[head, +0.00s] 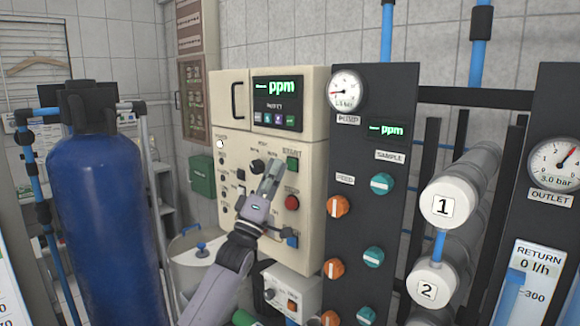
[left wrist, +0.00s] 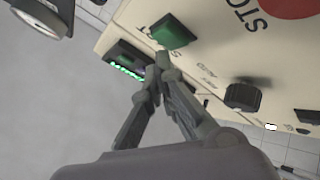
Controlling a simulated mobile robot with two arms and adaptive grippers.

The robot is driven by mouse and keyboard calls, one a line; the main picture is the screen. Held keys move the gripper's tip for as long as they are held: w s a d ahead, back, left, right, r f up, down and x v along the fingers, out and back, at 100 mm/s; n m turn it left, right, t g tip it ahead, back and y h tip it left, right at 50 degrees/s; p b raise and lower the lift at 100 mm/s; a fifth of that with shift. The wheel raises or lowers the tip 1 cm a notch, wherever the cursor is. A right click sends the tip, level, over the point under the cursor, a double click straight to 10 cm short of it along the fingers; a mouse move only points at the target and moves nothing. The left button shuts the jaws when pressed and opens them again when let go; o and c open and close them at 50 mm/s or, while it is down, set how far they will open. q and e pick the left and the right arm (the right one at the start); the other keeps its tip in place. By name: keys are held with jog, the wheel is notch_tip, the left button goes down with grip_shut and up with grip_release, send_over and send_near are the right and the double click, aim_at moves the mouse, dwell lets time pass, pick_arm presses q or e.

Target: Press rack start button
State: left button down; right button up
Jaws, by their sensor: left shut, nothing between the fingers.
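The green START button (head: 293,164) is on the front of the cream control box (head: 263,220), under its START label. The red STOP button (head: 292,202) is below it. My left gripper (head: 275,163) is shut and empty, in front of the box just left of the green button in the head view. In the left wrist view the green button (left wrist: 170,32) lies just beyond the shut fingertips (left wrist: 161,68), with a small gap in the picture. Whether they touch cannot be told. Part of the red button (left wrist: 290,5) shows at the top right. My right gripper is not in view.
A black selector knob (left wrist: 242,96) sits beside the green button. A dark panel (head: 375,150) with gauge, orange and teal knobs stands to the right. A blue tank (head: 105,210) stands left. White numbered cylinders (head: 450,205) are at the right.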

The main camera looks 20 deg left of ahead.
pick_arm(q)
jog(key=shift+w+d, duration=0.1)
jog(key=shift+w, duration=0.2)
jog(key=shift+w+d, duration=0.15)
jog(key=shift+w, duration=0.25)
dwell(0.6)
dwell(0.4)
jog(key=shift+s+a, duration=0.3)
jog(key=shift+s, duration=0.55)
jog(key=s, duration=0.1)
jog(key=s+a+p, duration=0.1)
jog(key=s, duration=0.2)
jog(key=shift+s+a, duration=0.3)
jog(key=shift+s, duration=0.05)
jog(key=shift+y, duration=0.3)
